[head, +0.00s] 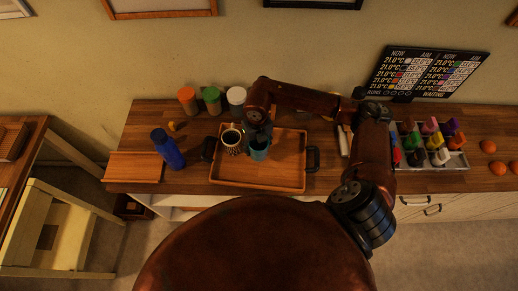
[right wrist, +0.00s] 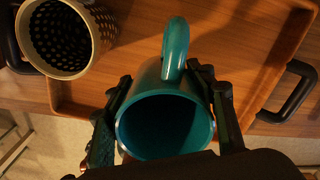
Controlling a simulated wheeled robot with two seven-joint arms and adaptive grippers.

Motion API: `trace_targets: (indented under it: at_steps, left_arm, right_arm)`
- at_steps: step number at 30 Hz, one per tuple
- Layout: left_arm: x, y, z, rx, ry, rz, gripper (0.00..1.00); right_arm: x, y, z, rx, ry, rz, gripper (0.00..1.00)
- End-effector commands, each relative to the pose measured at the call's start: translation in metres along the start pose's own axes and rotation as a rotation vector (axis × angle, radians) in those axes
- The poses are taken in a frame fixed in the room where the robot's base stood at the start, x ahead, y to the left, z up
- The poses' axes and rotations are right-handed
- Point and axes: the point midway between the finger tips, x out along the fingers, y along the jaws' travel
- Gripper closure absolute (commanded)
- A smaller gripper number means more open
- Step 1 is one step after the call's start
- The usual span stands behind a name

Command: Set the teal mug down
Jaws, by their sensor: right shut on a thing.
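The teal mug (head: 259,152) is at the left-centre of the wooden tray (head: 285,178) in the head view. In the right wrist view the teal mug (right wrist: 165,125) shows its dark open mouth, with its handle pointing up in the picture. My right gripper (head: 258,140) is shut on the mug, with a finger on each side of it (right wrist: 163,95). The mug is over the tray; I cannot tell whether its base touches it. My left gripper is not in view.
A patterned cup (head: 232,140) stands on the tray close left of the teal mug, also in the wrist view (right wrist: 62,38). The tray's right half is bare. A rack of colored items (head: 430,145) is at right.

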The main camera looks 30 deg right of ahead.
Motion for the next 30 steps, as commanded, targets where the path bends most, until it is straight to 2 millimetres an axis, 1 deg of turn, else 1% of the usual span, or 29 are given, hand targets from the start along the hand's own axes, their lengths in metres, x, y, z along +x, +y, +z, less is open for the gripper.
trace_targets:
  at_steps: [8,12,15,22,26,27,30]
  left_arm:
    - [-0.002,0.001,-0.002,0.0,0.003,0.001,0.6]
    - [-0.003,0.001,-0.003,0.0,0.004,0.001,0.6]
    - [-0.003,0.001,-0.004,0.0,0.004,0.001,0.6]
    - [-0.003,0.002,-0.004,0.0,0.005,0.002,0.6]
    - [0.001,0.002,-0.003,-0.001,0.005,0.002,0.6]
    - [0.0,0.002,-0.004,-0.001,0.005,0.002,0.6]
    - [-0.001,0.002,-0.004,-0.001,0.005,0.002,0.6]
  right_arm:
    - [0.016,-0.01,0.009,0.002,0.001,0.0,0.83]
    - [0.037,-0.01,0.009,0.001,0.002,0.001,0.83]
    - [0.046,-0.009,0.01,0.0,0.0,0.001,0.83]
    - [0.047,-0.009,0.01,-0.001,-0.001,0.001,0.83]
    - [0.051,-0.009,0.01,-0.001,-0.001,0.001,0.83]
    - [0.05,-0.01,0.01,0.0,0.0,0.0,0.47]
    - [0.05,-0.01,0.01,0.0,0.0,0.0,0.4]
